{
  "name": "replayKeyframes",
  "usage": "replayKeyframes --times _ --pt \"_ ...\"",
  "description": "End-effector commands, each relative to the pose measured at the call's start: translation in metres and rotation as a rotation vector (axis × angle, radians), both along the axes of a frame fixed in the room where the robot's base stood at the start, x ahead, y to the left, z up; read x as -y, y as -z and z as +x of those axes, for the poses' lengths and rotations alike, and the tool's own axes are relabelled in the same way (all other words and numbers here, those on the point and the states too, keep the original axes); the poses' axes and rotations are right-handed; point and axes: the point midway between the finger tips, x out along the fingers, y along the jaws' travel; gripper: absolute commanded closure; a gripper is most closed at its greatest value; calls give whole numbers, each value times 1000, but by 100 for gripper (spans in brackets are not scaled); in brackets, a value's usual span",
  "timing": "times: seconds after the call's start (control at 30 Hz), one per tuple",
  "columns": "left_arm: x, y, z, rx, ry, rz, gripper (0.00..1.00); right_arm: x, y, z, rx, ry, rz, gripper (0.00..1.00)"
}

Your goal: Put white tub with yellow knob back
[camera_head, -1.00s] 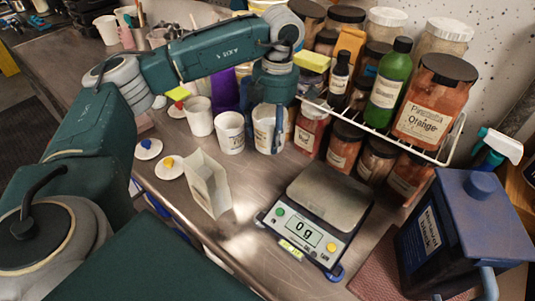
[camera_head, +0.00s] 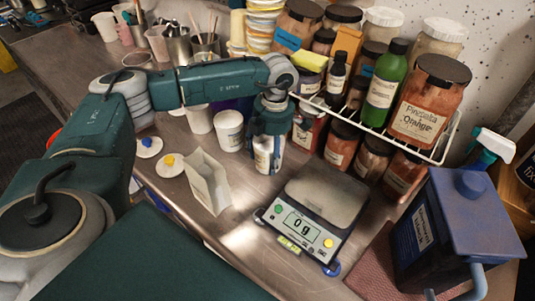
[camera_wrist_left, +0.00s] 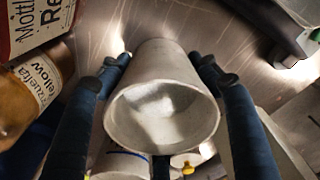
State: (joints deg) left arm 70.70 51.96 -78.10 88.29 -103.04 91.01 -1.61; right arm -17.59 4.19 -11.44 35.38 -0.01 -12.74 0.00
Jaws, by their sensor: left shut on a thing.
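My left gripper (camera_head: 267,132) is shut on a white tub (camera_head: 264,157), which stands upright between its fingers behind the scale. In the left wrist view the fingers lie on both sides of this tub (camera_wrist_left: 160,95); its top is open and pale material shows inside. I cannot tell whether its base touches the table. A white lid with a yellow knob (camera_head: 170,166) lies on the table to the left, apart from the tub. A similar lid with a blue knob (camera_head: 148,147) lies beside it. My right gripper is not in view.
Two other white tubs (camera_head: 229,132) (camera_head: 199,121) stand left of the gripper. An open white carton (camera_head: 208,183) stands in front of them. The scale (camera_head: 317,215) reads 0 g. A wire rack (camera_head: 420,150) with jars and bottles is close on the right.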

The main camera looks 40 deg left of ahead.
Motion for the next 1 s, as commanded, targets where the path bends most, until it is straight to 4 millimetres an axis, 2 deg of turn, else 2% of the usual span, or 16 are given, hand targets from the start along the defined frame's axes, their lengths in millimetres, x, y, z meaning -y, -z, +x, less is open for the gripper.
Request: replayKeyframes --times 0.03,0.07,0.17,0.57,0.67,1.0 --pt "0 3 0 0 0 0 74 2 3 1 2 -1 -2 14" --pt "0 3 0 0 0 0 35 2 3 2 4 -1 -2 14" --pt "0 2 0 0 0 0 16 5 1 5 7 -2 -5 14" --pt "0 -4 1 2 0 0 16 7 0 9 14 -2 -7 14" --pt "1 -17 3 4 -1 -1 16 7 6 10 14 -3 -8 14" --pt "7 -89 6 5 1 -1 16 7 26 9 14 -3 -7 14"
